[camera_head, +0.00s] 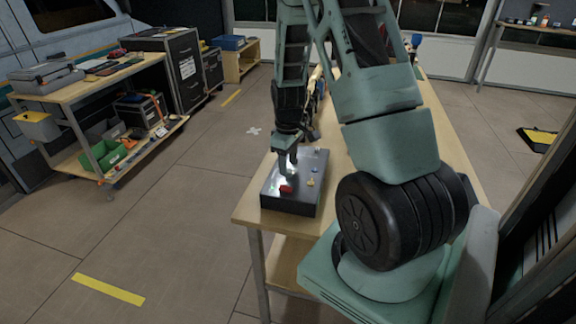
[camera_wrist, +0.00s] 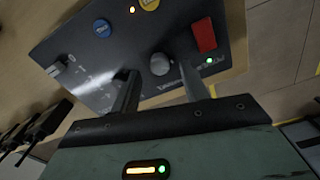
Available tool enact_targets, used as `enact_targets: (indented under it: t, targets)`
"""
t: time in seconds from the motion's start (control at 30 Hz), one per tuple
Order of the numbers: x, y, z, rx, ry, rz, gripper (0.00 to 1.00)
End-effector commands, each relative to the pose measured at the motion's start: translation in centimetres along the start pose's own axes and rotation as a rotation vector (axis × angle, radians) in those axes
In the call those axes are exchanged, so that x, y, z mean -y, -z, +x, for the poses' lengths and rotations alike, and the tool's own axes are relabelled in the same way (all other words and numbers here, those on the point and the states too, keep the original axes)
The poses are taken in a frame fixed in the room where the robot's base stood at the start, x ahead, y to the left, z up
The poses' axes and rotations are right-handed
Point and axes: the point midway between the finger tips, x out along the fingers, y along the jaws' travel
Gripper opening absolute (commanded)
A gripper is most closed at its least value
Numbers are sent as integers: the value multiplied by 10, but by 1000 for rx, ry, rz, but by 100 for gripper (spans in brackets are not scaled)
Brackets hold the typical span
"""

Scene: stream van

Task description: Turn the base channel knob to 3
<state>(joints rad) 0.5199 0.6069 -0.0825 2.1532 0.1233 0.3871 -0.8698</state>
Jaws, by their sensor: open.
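A dark grey control box (camera_head: 291,203) lies on the wooden bench. Its panel (camera_wrist: 110,58) fills much of the wrist view. A round grey knob (camera_wrist: 160,63) shows between my fingertips. A second, pale knob (camera_wrist: 57,68) stands at the panel's left, with small marks near it. The lettering is too small to read, so I cannot tell which knob is the base channel one or its setting. My gripper (camera_head: 288,168) points down over the box; its open fingers (camera_wrist: 158,70) appear on both sides of the grey knob, and contact cannot be made out.
The panel also has a red switch (camera_wrist: 203,35), a blue button (camera_wrist: 102,28), a yellow button (camera_wrist: 149,4) and a lit green lamp (camera_wrist: 209,60). The bench (camera_head: 245,208) extends back behind my arm. A workbench with tools (camera_head: 75,90) stands at left. Open floor lies between.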

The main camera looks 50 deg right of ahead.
Motion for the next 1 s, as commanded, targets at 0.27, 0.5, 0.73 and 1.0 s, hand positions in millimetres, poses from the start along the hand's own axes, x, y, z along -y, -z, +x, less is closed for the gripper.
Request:
enact_targets:
  t: [0.27,0.5,0.73,1.0]
  targets:
    - [0,0,19,-1,0,0,45]
    - [0,0,20,-2,-1,0,45]
    - [0,0,19,-1,-1,0,0]
    - [0,0,19,-1,-1,26,0]
